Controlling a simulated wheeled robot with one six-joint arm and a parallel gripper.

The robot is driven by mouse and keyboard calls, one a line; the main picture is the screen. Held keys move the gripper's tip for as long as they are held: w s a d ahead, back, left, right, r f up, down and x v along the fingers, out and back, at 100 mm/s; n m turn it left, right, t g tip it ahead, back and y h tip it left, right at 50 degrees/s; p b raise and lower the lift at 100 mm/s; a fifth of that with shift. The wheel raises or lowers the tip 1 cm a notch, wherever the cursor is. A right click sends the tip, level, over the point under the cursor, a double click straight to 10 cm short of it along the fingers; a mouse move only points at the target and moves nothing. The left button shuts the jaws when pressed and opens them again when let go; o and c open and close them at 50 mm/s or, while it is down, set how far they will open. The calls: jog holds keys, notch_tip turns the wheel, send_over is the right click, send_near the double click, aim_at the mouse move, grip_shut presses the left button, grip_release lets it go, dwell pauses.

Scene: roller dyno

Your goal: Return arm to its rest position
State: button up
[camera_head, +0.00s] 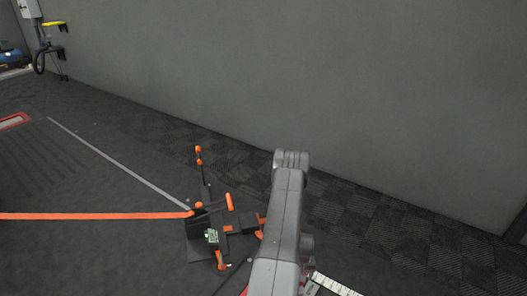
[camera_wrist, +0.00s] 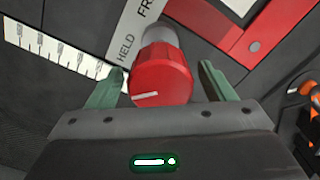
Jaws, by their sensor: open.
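In the wrist view my gripper (camera_wrist: 162,74) is open, with one green-grey finger on each side of a red knob (camera_wrist: 162,84). The knob has a white pointer line and sits on a grey shaft. Gaps seem to show between the fingers and the knob, but I cannot tell whether either finger touches it. In the head view my grey arm (camera_head: 283,220) reaches up from the bottom centre, bent at its top. My gripper and the knob are hidden there.
A label plate (camera_wrist: 127,30) reading "HELD" and "FR" and a white scale strip (camera_wrist: 60,52) lie by the knob. A black and orange strap anchor (camera_head: 222,232) stands close left of my arm, its orange strap (camera_head: 90,216) running left. A grey wall (camera_head: 350,90) stands behind.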

jog(key=m+p, duration=0.2)
jog(key=m, duration=0.1)
jog(key=shift+r+m, duration=0.15)
jog(key=shift+m, duration=0.25)
jog(key=shift+m+p, duration=0.55)
jog(key=shift+m, duration=0.05)
jog(key=shift+s+a+f, duration=0.1)
jog(key=shift+f, duration=0.1)
